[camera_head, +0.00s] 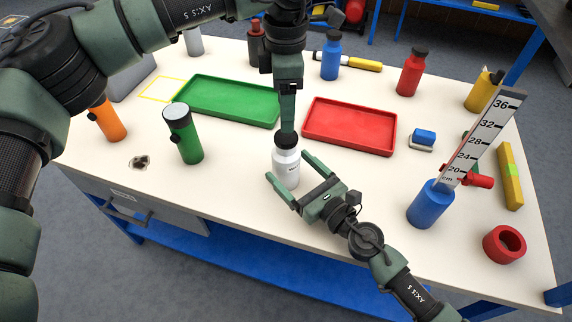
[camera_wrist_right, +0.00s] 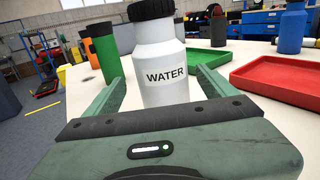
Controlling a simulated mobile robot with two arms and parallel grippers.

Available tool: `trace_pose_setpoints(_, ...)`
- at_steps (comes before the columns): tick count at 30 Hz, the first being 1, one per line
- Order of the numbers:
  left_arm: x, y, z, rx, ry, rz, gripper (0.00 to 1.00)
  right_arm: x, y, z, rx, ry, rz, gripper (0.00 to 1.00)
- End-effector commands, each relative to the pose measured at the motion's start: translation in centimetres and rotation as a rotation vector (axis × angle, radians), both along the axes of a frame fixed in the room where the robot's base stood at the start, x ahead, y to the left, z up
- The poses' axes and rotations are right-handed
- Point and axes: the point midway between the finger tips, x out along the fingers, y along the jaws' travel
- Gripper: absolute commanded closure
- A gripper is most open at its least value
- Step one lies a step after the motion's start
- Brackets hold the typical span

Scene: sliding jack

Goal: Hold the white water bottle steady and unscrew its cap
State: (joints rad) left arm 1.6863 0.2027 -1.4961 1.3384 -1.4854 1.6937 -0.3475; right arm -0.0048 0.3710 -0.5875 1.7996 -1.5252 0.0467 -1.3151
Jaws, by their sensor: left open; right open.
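The white water bottle (camera_head: 286,170) stands upright on the table, with a black cap (camera_head: 286,140) on it. In the right wrist view the bottle (camera_wrist_right: 161,78) faces me with its WATER label, and its cap (camera_wrist_right: 152,9) is cut by the top edge. My right gripper (camera_head: 287,176) is open, its two fingers reaching to either side of the bottle's body; I cannot tell whether they touch it. My left gripper (camera_head: 287,112) points down from above, directly over the cap. It is seen edge-on, and its fingertips are at cap height; contact is unclear.
A green tray (camera_head: 228,121) and a red tray (camera_head: 305,132) lie behind the bottle. A green flashlight (camera_head: 184,134) and orange flashlight (camera_head: 107,122) stand left. A blue cylinder (camera_head: 425,208) with an upright ruler (camera_head: 481,134) stands right. The front table edge is close.

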Motion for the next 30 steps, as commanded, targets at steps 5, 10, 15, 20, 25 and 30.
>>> trace_pose_setpoints(5, 0.0, 0.0, -0.1, -0.001, 0.001, 0.001, 0.36, 1.9, 1.4, 0.1, -0.003, -0.004, 0.002, 0.14)
trace_pose_setpoints(10, 0.0, -0.1, -0.1, -0.002, 0.002, 0.000, 0.36, 3.4, 2.6, 0.0, 0.002, 0.000, -0.002, 0.14)
trace_pose_setpoints(15, 0.0, -0.1, -0.1, -0.002, 0.002, 0.000, 0.36, 4.0, 3.1, 0.0, 0.001, 0.002, -0.001, 0.14)
trace_pose_setpoints(20, 0.0, -0.1, -0.1, -0.003, 0.002, 0.000, 0.36, 4.0, 3.1, 0.0, 0.002, 0.002, -0.002, 0.14)
trace_pose_setpoints(25, 0.0, -0.1, -0.1, -0.003, 0.002, 0.000, 0.36, 4.0, 3.1, 0.0, 0.002, 0.002, -0.002, 0.39)
trace_pose_setpoints(30, 0.0, -0.1, -0.1, -0.003, 0.002, 0.000, 0.36, 4.0, 3.1, 0.0, 0.002, 0.002, -0.002, 0.86)
